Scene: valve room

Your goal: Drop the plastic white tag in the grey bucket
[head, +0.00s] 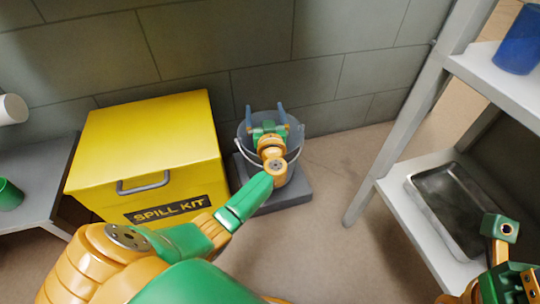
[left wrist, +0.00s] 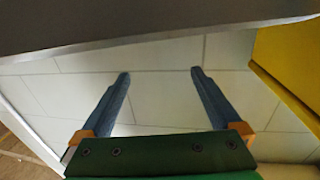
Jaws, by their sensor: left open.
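The grey bucket (head: 297,138) stands on a dark grey block by the wall, its wire handle showing at the sides. My left gripper (head: 265,110) is over the bucket, with its blue fingers spread apart. In the left wrist view the left gripper (left wrist: 160,72) is open, with nothing between its fingers. I do not see the white tag in either view. The inside of the bucket is mostly hidden by my left wrist. Part of my right arm shows at the lower right of the head view, but its fingers cannot be made out.
A yellow spill kit box (head: 150,140) stands left of the bucket. A grey shelf rack (head: 405,130) is on the right, with a dark tray (head: 455,205) and a blue container (head: 517,42). A low grey table (head: 38,165) holds a green cup (head: 9,194).

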